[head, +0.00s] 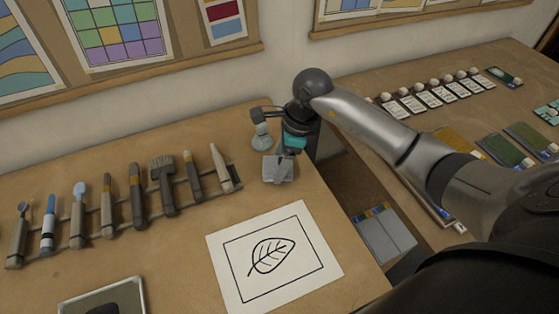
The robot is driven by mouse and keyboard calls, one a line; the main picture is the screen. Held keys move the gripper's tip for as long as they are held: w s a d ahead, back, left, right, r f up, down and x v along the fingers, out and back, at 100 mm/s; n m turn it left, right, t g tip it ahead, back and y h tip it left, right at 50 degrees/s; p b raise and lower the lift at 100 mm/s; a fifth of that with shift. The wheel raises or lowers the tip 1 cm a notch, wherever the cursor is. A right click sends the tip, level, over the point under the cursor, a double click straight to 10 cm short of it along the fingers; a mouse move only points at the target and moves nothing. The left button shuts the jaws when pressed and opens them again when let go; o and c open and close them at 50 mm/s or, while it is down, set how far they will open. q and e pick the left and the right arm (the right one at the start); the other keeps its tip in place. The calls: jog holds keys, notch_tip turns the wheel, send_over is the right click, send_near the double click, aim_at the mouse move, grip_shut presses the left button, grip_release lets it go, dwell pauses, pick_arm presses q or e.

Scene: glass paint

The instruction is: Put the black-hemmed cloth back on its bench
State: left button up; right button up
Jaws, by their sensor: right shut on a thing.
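A small grey folded cloth (277,169) is at the far right corner of the left bench (190,265). The colour of its hem is too small to make out. My right gripper (286,153) comes down over the cloth from behind and is shut on its upper part. The gripper hides part of the cloth. I cannot tell whether the cloth's underside touches the bench top. My left gripper is out of view.
A pale glass piece (262,138) stands close left of the gripper. A rack (75,216) of brushes and tools lies left. A leaf drawing (273,256) lies in front. A gap separates this bench from the right bench (400,76), which holds cards and coloured pieces.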

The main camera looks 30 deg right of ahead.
jog(key=o, duration=1.1)
jog(key=shift+o, duration=0.2)
jog(key=p+v, duration=0.1)
jog(key=v, duration=1.1)
